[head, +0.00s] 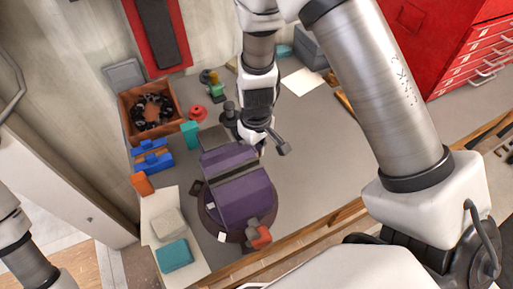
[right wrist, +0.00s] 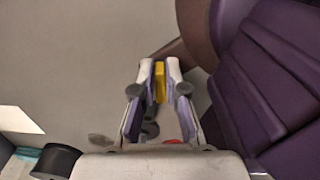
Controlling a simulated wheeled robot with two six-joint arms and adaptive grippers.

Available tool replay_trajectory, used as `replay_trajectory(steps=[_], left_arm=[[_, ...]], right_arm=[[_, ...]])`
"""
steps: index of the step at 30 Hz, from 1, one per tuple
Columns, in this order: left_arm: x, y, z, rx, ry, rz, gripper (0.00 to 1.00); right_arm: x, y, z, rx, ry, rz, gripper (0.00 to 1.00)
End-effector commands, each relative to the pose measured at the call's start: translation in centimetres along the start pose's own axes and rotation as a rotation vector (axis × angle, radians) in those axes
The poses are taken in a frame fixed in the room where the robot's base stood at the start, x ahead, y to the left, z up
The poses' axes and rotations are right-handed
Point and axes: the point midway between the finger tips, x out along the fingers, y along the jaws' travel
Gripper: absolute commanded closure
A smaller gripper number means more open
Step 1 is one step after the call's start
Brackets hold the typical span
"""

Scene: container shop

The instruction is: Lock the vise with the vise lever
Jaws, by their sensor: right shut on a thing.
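The purple vise (head: 237,190) stands on a dark round base on the grey workbench; its purple body fills the right of the right wrist view (right wrist: 265,85). My right gripper (head: 262,146) reaches down from above at the vise's far right side. In the right wrist view its fingertips (right wrist: 159,80) are shut on a narrow yellow piece (right wrist: 160,82), seemingly part of the vise lever; the fingers hide much of it. A dark grey handle-like bar (head: 279,143) shows beside the gripper in the head view. Only part of my left arm shows at the left edge; its gripper is out of view.
A wooden box (head: 130,133) of black parts, blue blocks (head: 152,158) and a red knob-like item (head: 197,113) lie left of the vise. A teal block (head: 174,256) is at the front left. A red drawer cabinet (head: 450,45) stands right. The bench right of the vise is clear.

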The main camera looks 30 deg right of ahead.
Motion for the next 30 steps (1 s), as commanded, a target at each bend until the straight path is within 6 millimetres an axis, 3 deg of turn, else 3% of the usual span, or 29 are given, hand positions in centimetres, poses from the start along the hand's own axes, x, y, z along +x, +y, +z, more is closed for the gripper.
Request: replay_trajectory(steps=[15, 16, 18, 26, 30], left_arm=[[0.0, 0.0, 0.0, 0.000, 0.000, 0.000, 0.00], [0.0, 0.0, 0.0, 0.000, 0.000, 0.000, 0.00], [0.0, 0.0, 0.0, 0.000, 0.000, 0.000, 0.00], [0.0, 0.0, 0.0, 0.000, 0.000, 0.000, 0.00], [0.0, 0.0, 0.0, 0.000, 0.000, 0.000, 0.00]], right_arm=[[0.1, -0.1, 0.2, 0.022, -0.006, -0.002, 1.00], [0.1, -0.1, 0.2, 0.022, -0.006, -0.002, 0.81], [0.1, -0.1, 0.2, 0.022, -0.005, -0.001, 0.62], [0.0, -0.1, 0.1, 0.021, -0.002, -0.001, 0.62], [-1.1, 0.0, -0.1, 0.020, 0.003, 0.000, 0.62]])
